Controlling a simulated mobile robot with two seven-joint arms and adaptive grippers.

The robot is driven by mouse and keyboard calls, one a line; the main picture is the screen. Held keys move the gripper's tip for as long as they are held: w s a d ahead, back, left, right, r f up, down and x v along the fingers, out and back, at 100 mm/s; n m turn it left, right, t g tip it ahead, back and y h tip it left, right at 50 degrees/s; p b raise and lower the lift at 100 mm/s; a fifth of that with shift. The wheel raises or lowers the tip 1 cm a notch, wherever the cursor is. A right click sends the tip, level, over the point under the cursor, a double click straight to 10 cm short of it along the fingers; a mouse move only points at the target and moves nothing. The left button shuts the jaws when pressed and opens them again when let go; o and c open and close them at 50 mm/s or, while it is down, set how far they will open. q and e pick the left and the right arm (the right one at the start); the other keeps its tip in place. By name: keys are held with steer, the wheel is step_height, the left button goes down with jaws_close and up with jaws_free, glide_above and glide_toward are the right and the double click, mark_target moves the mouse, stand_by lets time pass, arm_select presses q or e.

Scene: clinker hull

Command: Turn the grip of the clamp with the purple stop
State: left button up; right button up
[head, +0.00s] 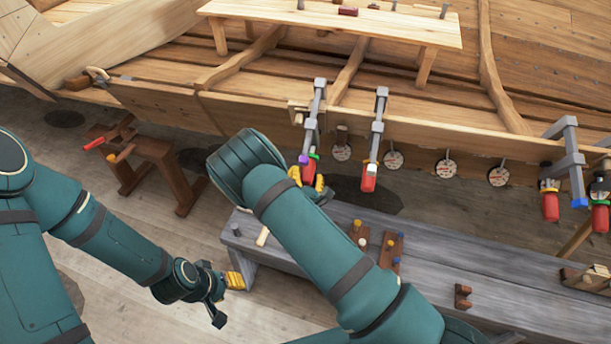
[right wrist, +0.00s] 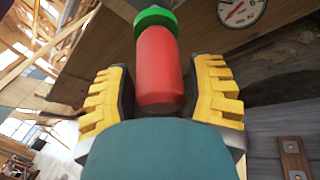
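The clamp with the purple stop (head: 303,159) hangs on the hull plank, its grey bar (head: 314,110) reaching up over the edge. Its red grip (head: 308,173) has a green collar. In the right wrist view the red grip (right wrist: 160,70) stands between the yellow finger pads of my right gripper (right wrist: 162,88). The fingers are open on both sides of it, with a narrow gap showing at each side. My right arm partly hides this gripper (head: 307,181) in the head view. My left gripper (head: 226,298) is open and empty, low at the left of the bench.
A second clamp (head: 377,125) with a red grip hangs close on the right. More clamps (head: 568,150) hang at the far right. Round dials (head: 393,160) line the plank. A grey bench (head: 450,265) with small blocks and pegs stands below. A brown sawhorse (head: 160,160) is at left.

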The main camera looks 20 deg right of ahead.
steer(key=shift+o, duration=0.4)
steer(key=shift+s, duration=0.25)
steer(key=v, duration=1.1)
steer(key=shift+s+a, duration=0.2)
steer(key=shift+s, duration=0.05)
stand_by(0.7)
